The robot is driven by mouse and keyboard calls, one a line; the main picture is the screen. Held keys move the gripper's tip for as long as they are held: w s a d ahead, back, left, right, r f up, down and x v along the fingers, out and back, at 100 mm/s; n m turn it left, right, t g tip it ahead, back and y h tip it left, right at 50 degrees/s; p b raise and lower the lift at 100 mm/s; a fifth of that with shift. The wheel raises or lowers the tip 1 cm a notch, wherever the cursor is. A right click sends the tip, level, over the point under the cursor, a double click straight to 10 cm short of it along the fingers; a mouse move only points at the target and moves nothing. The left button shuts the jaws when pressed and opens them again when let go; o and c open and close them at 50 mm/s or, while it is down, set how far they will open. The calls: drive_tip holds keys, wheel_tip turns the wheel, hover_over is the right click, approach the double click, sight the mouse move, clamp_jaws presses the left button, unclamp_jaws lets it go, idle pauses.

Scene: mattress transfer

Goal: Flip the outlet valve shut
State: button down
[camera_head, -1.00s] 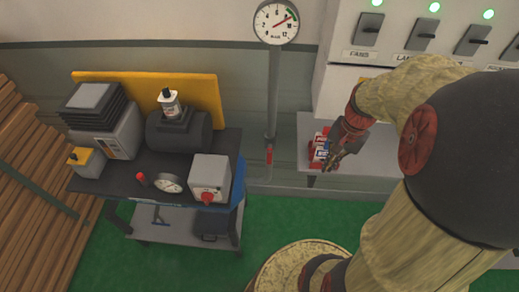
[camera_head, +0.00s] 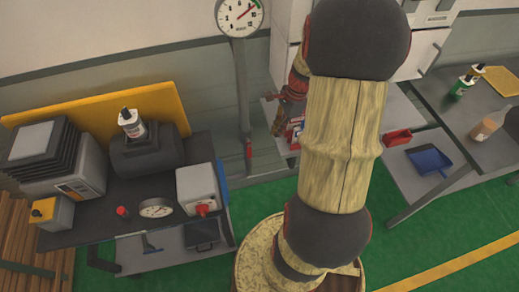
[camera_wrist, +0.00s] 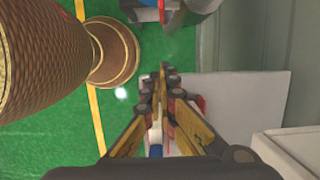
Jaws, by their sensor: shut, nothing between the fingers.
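A grey vertical pipe (camera_head: 241,95) with a round dial on top carries a red lever (camera_head: 248,150) that hangs down near its lower end. On the cart, a small red knob (camera_head: 122,211) sits beside a lying gauge (camera_head: 156,208), and a grey box (camera_head: 195,183) has a red rotary switch (camera_head: 203,209). No label shows which is the outlet valve. My gripper (camera_head: 277,128) is to the right of the pipe, apart from the red lever, its fingers pointing down. In the wrist view the fingers (camera_wrist: 163,75) are shut and empty; no valve shows clearly there.
The cart (camera_head: 75,234) bears a black tank (camera_head: 150,155) and a finned unit (camera_head: 45,158). A low grey table beyond my arm holds a red tray (camera_head: 397,137) and a blue dustpan (camera_head: 429,161). A workbench with bottles (camera_head: 462,83) is at right. Green floor (camera_head: 425,220) is open in front.

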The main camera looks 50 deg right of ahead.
sight(249, 150)
drive_tip(key=w+a+f+b, duration=0.3)
drive_tip(key=a+f, duration=0.2)
drive_tip(key=f, duration=0.4)
drive_tip(key=shift+w+a+f, duration=0.15)
drive_tip(key=shift+a+f, duration=0.1)
drive_tip(key=shift+f, duration=0.05)
